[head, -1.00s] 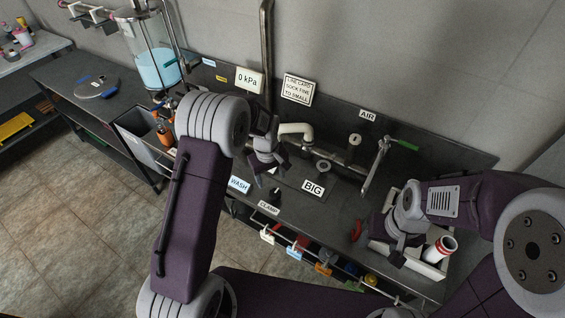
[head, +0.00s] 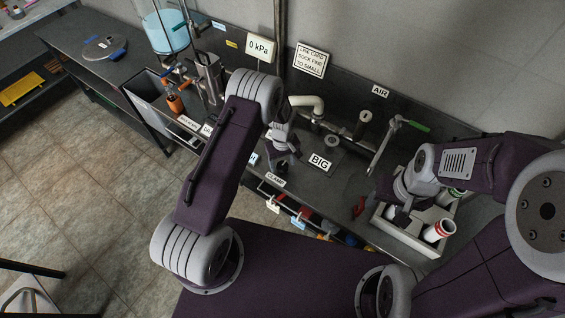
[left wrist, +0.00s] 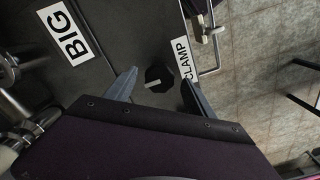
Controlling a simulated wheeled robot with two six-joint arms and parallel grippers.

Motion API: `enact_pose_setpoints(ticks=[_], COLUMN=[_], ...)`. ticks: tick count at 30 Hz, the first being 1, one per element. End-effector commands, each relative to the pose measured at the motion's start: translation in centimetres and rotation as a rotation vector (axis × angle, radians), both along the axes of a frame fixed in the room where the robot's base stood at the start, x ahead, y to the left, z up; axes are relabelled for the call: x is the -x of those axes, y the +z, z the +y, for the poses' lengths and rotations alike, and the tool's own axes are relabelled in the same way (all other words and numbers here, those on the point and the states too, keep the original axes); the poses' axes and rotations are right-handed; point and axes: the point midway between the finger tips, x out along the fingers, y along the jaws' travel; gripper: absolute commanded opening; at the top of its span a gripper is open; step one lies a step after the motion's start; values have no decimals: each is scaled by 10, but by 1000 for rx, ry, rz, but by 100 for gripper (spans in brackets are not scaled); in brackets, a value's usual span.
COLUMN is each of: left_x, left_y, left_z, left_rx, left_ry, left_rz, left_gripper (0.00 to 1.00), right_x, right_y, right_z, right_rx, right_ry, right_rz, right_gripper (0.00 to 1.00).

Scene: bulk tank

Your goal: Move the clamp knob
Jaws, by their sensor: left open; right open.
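The clamp knob (left wrist: 159,77) is a dark, many-sided knob with a pale pointer bar, in the left wrist view beside the CLAMP label (left wrist: 182,60). My left gripper (left wrist: 159,90) is open, its fingers on either side of the knob in the picture; I cannot tell whether they touch it. In the head view my left gripper (head: 284,168) is over the bench by the CLAMP label (head: 275,179) and hides the knob. My right gripper (head: 400,216) is open over the tray (head: 407,243) at the right.
The BIG label (head: 320,162) lies on the bench right of my left gripper. White pipe fittings (head: 305,102) and a green-handled AIR valve (head: 418,126) stand behind. A rail with coloured tags (head: 297,217) runs along the front edge. White cups (head: 438,231) stand in the tray.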

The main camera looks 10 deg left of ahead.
Motion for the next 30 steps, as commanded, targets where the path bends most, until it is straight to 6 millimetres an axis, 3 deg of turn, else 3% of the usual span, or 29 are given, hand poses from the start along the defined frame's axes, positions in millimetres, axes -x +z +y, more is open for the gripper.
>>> enact_pose_setpoints(ticks=[4, 11, 15, 18, 30], left_x=[0, 0, 0, 0, 0], left_y=[-10, -12, -12, -11, -12], left_z=[0, 0, 0, 0, 0], left_rx=[0, 0, 0, 1, 0], left_ry=[0, 0, 0, 0, -97], left_rz=[0, -1, -1, -1, -1], left_gripper=[63, 63, 24, 1, 1], right_x=[0, 0, 0, 0, 0], right_y=[2, 2, 2, 2, -4], right_z=[0, 0, 0, 0, 0], right_rx=[0, 0, 0, 0, 0], right_ry=[0, 0, 0, 0, 0], right_rz=[0, 0, 0, 0, 0], right_gripper=[61, 61, 61, 61, 61])
